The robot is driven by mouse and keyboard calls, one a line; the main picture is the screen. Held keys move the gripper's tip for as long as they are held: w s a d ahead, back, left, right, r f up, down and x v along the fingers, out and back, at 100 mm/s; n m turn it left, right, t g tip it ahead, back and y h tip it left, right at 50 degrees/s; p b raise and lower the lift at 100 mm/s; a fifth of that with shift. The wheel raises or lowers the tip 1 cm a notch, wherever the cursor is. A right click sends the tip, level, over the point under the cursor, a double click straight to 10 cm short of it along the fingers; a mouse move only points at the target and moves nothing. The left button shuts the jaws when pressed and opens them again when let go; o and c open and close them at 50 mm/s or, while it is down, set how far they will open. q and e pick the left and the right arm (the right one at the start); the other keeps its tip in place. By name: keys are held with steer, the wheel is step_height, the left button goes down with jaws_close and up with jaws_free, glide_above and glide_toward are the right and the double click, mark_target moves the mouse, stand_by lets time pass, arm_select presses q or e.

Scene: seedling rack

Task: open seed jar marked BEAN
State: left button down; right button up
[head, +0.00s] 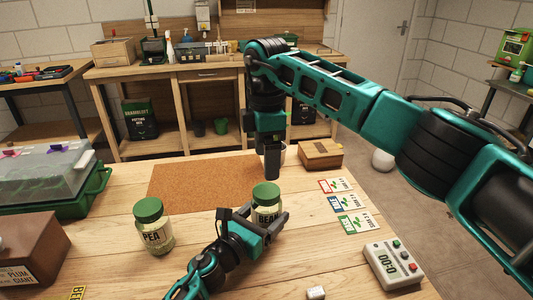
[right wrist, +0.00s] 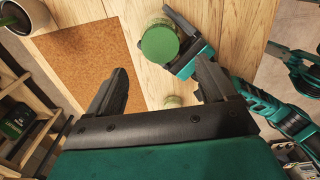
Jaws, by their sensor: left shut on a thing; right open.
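The BEAN jar (head: 266,213) stands upright on the table with its green lid (head: 266,191) on. My left gripper (head: 252,217) is shut on the jar's body from the front, one finger at each side, hiding part of the label. The right wrist view shows the lid (right wrist: 159,42) from above, with the left gripper beside it. My right gripper (head: 272,163) points down behind the jar, above the table and apart from the lid. In the right wrist view, its fingers (right wrist: 163,85) are spread and empty.
A PEA jar (head: 153,228) with a green lid stands to the left. A cork mat (head: 200,184) lies behind. A small wooden box (head: 320,154), seed packets (head: 344,204) and a timer (head: 392,264) are on the right. A brown box (head: 30,250) is at the front left.

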mark_target(267, 190)
steer(key=shift+f, duration=4)
